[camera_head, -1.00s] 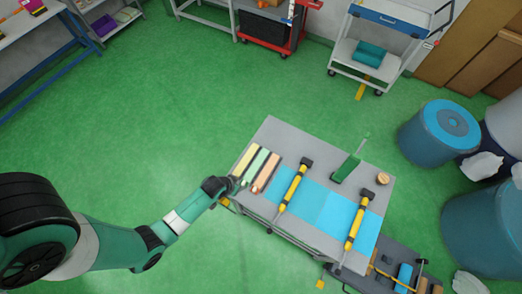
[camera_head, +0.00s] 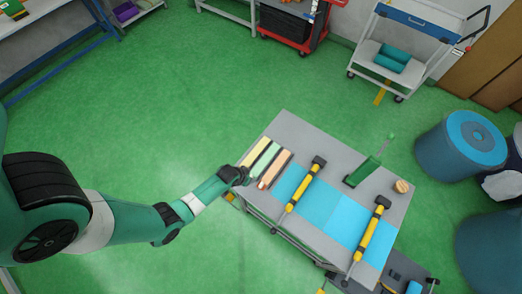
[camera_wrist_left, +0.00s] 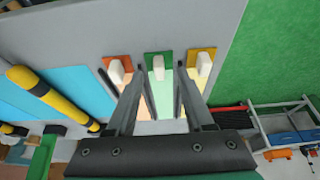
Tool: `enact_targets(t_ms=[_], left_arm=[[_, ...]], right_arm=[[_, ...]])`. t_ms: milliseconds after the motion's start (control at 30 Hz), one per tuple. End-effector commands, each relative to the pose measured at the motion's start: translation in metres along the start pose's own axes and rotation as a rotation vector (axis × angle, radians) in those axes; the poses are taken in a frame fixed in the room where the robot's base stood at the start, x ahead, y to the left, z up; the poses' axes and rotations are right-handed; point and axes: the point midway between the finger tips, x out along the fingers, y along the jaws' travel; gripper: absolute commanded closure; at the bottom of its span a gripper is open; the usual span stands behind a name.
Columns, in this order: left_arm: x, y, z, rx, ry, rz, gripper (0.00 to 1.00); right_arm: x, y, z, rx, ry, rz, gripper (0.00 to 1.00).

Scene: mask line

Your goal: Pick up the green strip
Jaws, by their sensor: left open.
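The green strip (camera_head: 264,160) lies flat on the grey table between the yellow strip (camera_head: 255,152) and the orange strip (camera_head: 275,169). In the left wrist view the green strip (camera_wrist_left: 160,92) carries a pale block near its far end and shows between my fingers. My left gripper (camera_wrist_left: 160,76) is open and empty, with one finger on each side of the green strip's line. In the head view my left gripper (camera_head: 245,179) is at the near-left table edge, by the strips' near ends. Whether the fingers touch anything cannot be told. My right gripper is not in view.
Two yellow-black tools (camera_head: 306,184) lie across blue mats (camera_head: 337,216) right of the strips. A green-handled brush (camera_head: 363,172) and a small round wooden piece (camera_head: 401,186) are farther right. Dark narrow bars (camera_wrist_left: 109,82) lie beside the strips. Blue barrels (camera_head: 460,146) stand beyond the table.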

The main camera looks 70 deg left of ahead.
Motion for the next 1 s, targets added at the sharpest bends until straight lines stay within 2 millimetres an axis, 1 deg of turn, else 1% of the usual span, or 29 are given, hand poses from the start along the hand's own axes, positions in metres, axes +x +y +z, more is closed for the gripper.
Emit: enact_targets(t_ms=[33,100,333,367,500,567,600,633,667,1000], left_arm=[[0.0116,0.0003,0.001,0.0,0.0,0.0,0.47],[0.0172,0.0004,-0.0001,0.001,0.001,0.0,0.47],[0.0178,0.0003,-0.0003,0.001,0.001,0.0,0.47],[0.0178,0.0003,-0.0003,0.001,0.001,0.0,0.49],[0.0177,0.0004,-0.0003,0.001,0.001,0.0,0.74],[0.0177,0.0004,-0.0003,0.001,0.001,0.0,0.85],[0.0177,0.0004,-0.0003,0.001,0.001,0.0,0.93],[0.0177,0.0004,-0.0003,0.001,0.001,0.0,0.98],[0.0177,0.0004,-0.0003,0.001,0.001,0.0,1.0],[0.0176,0.0004,-0.0004,0.001,0.002,0.0,1.0]], right_arm=[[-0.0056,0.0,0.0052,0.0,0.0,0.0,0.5],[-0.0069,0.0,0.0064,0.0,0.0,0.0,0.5],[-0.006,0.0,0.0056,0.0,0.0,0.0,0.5],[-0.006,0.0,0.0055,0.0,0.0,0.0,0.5],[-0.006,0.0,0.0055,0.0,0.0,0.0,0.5],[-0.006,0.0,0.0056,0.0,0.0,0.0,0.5],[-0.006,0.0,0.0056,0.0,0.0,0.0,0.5],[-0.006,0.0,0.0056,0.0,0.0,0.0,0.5],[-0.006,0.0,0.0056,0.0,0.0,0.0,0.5],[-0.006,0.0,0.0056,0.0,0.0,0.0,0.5]])
